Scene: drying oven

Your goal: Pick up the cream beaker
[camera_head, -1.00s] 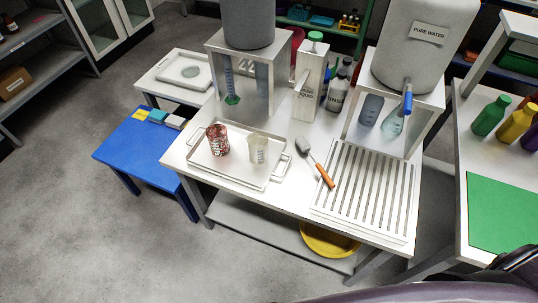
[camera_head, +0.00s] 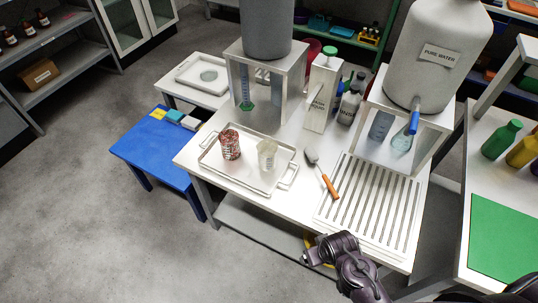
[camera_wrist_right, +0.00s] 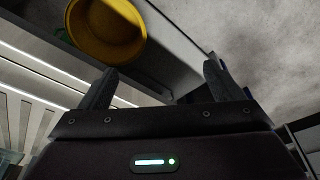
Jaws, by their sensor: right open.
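The cream beaker (camera_head: 267,154) stands upright on a white tray (camera_head: 236,173) on the white table in the head view, just right of a red patterned beaker (camera_head: 230,144). My right gripper (camera_head: 308,252) is in front of the table's front edge, well below and to the right of the tray, apart from the beaker. In the right wrist view its two fingers (camera_wrist_right: 158,85) are spread with nothing between them. The cream beaker is not in the right wrist view. My left gripper is not in view.
Stands, a white carton (camera_head: 322,95) and bottles fill the table's back. A yellow bowl (camera_wrist_right: 105,28) sits on the lower shelf.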

